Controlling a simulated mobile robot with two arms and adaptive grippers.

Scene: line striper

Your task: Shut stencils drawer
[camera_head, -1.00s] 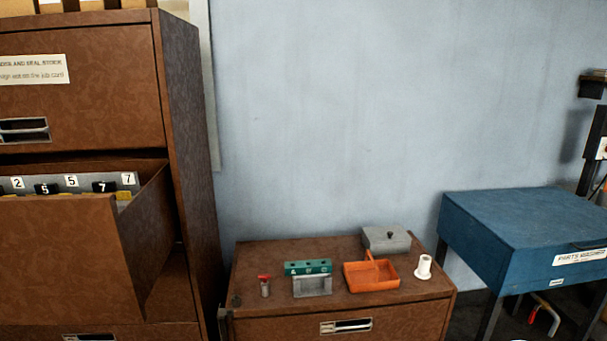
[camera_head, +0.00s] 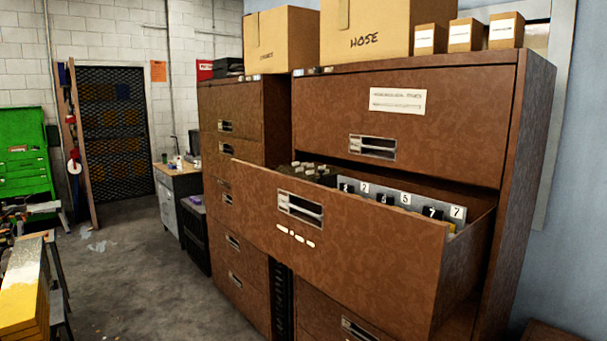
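The stencils drawer (camera_head: 350,245) is pulled well out of the brown filing cabinet (camera_head: 535,130) on the right. Its front has a metal handle recess (camera_head: 301,207) and several small white marks below it. Inside stand stencil plates (camera_head: 405,198) with black number tabs such as 2, 5 and 7, and several grey blocks further left. Neither of my grippers is in view.
A closed drawer (camera_head: 455,110) with a paper label is above the open one. Cardboard boxes (camera_head: 375,32) stand on top. Another brown cabinet (camera_head: 240,120) stands to the left. Grey floor (camera_head: 140,285) is free in front. A yellow-topped object (camera_head: 22,285) is at far left.

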